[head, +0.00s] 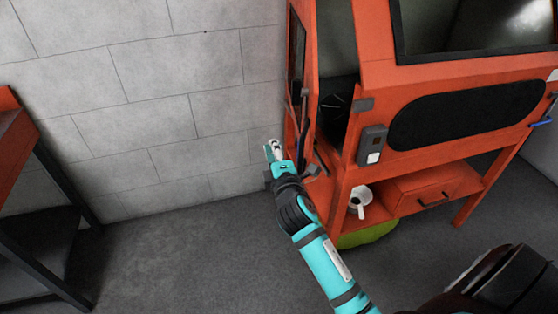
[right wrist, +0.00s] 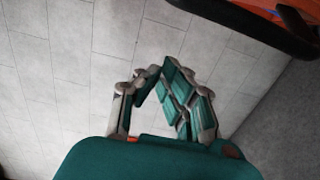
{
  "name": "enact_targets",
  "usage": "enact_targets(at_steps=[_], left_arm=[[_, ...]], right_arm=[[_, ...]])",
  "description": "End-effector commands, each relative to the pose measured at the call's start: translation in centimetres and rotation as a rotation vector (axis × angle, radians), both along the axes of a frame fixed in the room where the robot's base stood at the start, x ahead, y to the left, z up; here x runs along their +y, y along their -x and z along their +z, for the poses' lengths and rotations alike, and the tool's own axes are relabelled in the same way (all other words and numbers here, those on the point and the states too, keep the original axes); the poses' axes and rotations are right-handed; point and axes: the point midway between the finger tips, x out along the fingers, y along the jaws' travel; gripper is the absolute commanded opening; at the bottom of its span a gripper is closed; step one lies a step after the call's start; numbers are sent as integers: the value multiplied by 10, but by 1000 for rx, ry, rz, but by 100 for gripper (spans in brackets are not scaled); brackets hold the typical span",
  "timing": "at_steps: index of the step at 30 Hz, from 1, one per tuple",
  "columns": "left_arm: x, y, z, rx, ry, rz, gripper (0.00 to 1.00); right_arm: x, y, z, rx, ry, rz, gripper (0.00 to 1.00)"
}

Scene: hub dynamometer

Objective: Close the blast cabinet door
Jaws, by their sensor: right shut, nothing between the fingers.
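The blast cabinet (head: 350,155) is a large orange box on legs at the right of the head view. Its side door (head: 296,75), an orange frame with a dark window, stands open at the cabinet's left side, swung out towards the wall. A dark opening shows between the door and the cabinet body. My right gripper (head: 273,150) is shut and empty, just left of the door's lower part; I cannot tell if they touch. In the right wrist view its fingers (right wrist: 166,95) point at the grey wall. My left gripper is not in view.
A grey block wall (head: 150,100) stands behind. An orange-topped bench (head: 15,140) with black legs is at the far left. Under the cabinet are a drawer (head: 432,190), a white pan (head: 360,200) and something green (head: 368,237). The floor between bench and cabinet is clear.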

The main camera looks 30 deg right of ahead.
Motion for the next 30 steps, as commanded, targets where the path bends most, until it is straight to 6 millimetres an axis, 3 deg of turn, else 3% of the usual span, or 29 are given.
enact_targets(at_steps=[7,23,26,30], left_arm=[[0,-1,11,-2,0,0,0],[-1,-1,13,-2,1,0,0],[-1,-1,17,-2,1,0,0],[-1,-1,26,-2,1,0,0]], right_arm=[[-26,21,0,2,-1,2,0],[-36,27,-1,2,-1,0,0],[-51,35,-2,5,3,-1,0],[-87,54,-1,8,6,-3,0]])
